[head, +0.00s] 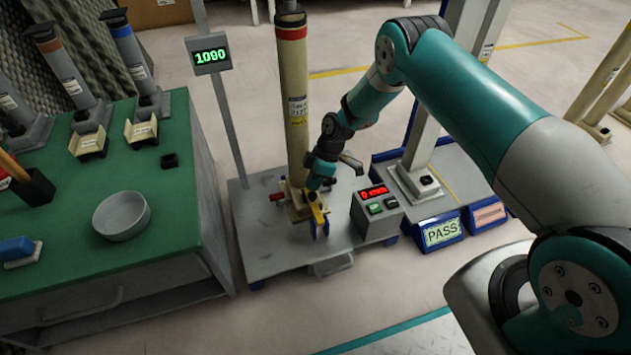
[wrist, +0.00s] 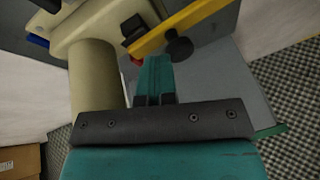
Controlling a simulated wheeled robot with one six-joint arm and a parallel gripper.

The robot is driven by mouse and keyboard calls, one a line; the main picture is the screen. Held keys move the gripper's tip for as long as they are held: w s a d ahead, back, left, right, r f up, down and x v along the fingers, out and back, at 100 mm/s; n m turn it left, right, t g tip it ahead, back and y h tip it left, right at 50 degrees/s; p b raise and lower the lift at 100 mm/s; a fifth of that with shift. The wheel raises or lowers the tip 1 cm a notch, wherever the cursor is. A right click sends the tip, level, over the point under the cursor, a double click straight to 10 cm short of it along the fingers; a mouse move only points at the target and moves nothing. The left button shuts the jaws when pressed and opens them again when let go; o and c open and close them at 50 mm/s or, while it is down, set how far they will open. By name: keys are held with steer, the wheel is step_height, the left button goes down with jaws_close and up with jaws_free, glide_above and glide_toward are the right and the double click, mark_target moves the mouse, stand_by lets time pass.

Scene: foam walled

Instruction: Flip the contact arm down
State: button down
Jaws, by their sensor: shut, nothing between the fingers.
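The contact arm, a yellow bar (head: 318,212) with a dark knob, sits low at the front of the cream post (head: 296,120) on the grey cart. In the wrist view the yellow bar (wrist: 172,30) runs diagonally, with its black knob (wrist: 180,48) just beyond my fingertips. My gripper (head: 316,186) is beside the post's foot, just above the yellow bar. Its teal fingers (wrist: 155,65) are together with nothing between them. They appear close to the bar and knob, but I cannot tell whether they touch.
A control box (head: 377,212) with a red display and buttons stands right of the post. A green bench (head: 60,262) with a round dish (head: 121,216) is at left. A display on a pole reads 1090 (head: 209,54).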

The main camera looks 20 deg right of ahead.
steer(key=shift+r, duration=0.1)
stand_by(0.3)
steer(key=p+v, duration=0.7)
steer(key=v, duration=1)
steer(key=shift+w+r, duration=0.1)
steer(key=shift+r, duration=0.05)
steer(key=s+a+r+m+p, duration=0.1)
steer(key=s+a+r, duration=0.25)
steer(key=r, duration=0.55)
steer(key=s+a+r+m, duration=0.2)
steer(key=s+r, duration=0.2)
steer(key=r, duration=0.4)
steer(key=s+a+r+m+p, duration=0.15)
steer(key=s+r, duration=0.25)
steer(key=r, duration=0.5)
steer(key=s+a+r+m+t+p, duration=0.15)
steer(key=s+r, duration=0.35)
steer(key=s, duration=0.6)
steer(key=s+r+m, duration=0.2)
steer(key=s+r, duration=0.2)
steer(key=s, duration=0.7)
step_height(320, 180, up, 38)
steer(key=p, duration=3.7)
steer(key=shift+s+h, duration=0.25)
steer(key=shift+h, duration=0.05)
